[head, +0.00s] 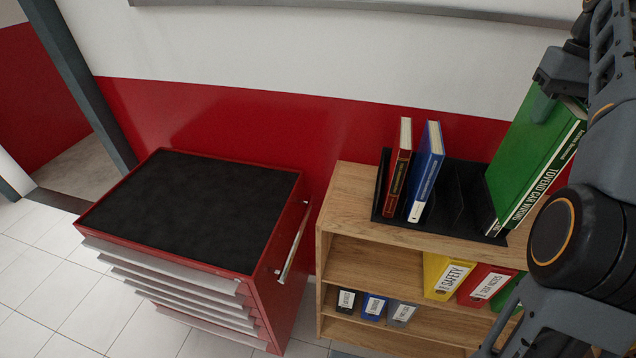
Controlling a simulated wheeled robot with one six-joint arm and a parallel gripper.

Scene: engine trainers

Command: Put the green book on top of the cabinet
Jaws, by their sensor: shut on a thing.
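The green book (522,150) is upright and slightly tilted at the right, at the black book holder on the wooden shelf. My gripper (545,103) is shut on its upper part. I cannot tell whether the book's lower end still touches the holder. The red cabinet (278,245) stands at the left, with several grey-fronted drawers and a flat black top (190,210). The top is bare. My gripper is well to the right of the cabinet. My arm hides part of the book's right side.
The wooden shelf (345,210) stands right of the cabinet. Its black holder (463,190) carries a red book (397,170) and a blue book (427,172). Labelled binders (447,276) fill lower compartments. A red and white wall is behind. Tiled floor is clear at left.

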